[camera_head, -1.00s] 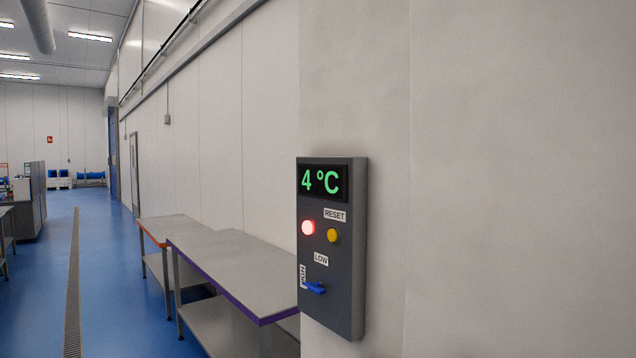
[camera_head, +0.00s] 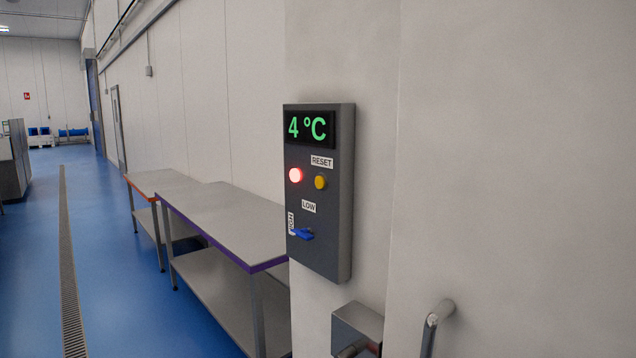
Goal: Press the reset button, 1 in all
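A dark grey control panel (camera_head: 318,255) is fixed to the pale wall, with a display (camera_head: 309,128) reading 4 °C in green. A small yellow button (camera_head: 320,182) sits just below the RESET label (camera_head: 321,161). Lower down are a LOW label (camera_head: 309,207), a sideways label and a blue switch handle (camera_head: 303,234). Neither of my grippers shows in the head view.
Two grey-topped tables, one with purple edging (camera_head: 225,225) and one with orange edging (camera_head: 160,182), stand along the wall left of the panel. A metal box (camera_head: 357,325) and a metal handle (camera_head: 435,325) are below and right. The blue floor (camera_head: 120,290) is open at left.

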